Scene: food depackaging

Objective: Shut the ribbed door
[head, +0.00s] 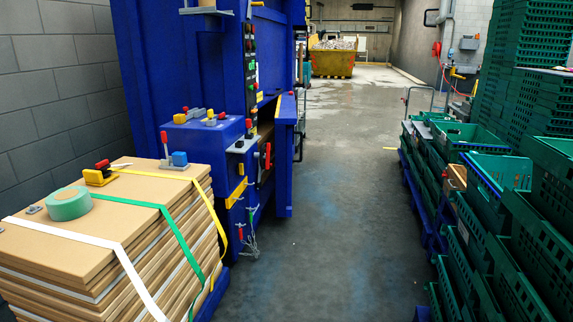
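A large blue machine (180,60) stands at the left of the aisle in the head view. A blue door-like panel (285,165) stands out from its aisle side, seen nearly edge-on, with an orange-yellow strip along its top. It looks swung open, with a dark gap between it and the machine body. Its ribs cannot be made out from here. A red-handled latch (265,157) sits on the machine beside the gap. Neither of my grippers is in view.
A strapped cardboard stack (120,240) with a green tape roll (68,203) is at the near left. Green crates (490,170) line the right side. The grey floor (325,240) between is clear. A yellow skip (332,62) stands far back.

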